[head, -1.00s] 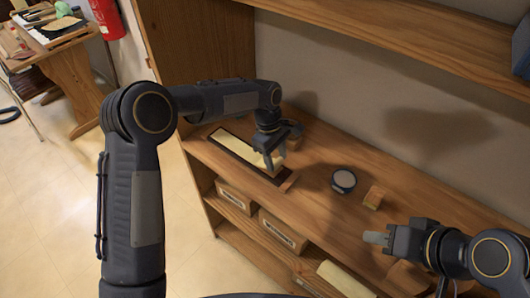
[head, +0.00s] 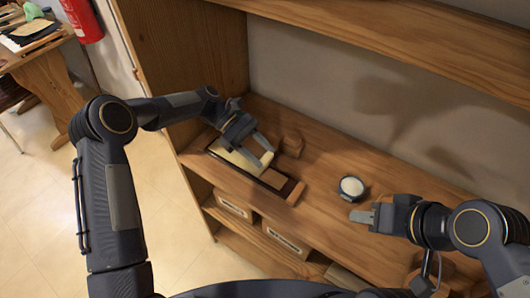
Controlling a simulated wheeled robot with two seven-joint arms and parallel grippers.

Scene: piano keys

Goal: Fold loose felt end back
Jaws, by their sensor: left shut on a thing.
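The cream felt (head: 238,161) lies along a long dark-edged wooden piece (head: 297,192) on the shelf, left of centre in the head view. My right gripper (head: 362,216) is above the shelf at the right, apart from the felt. Its fingers are seen edge-on, so their gap is unclear.
A round dark tin with a pale top (head: 351,188) stands just behind my right gripper. Labelled boxes (head: 285,240) sit on the shelf below. The shelf (head: 325,165) between felt and tin is clear.

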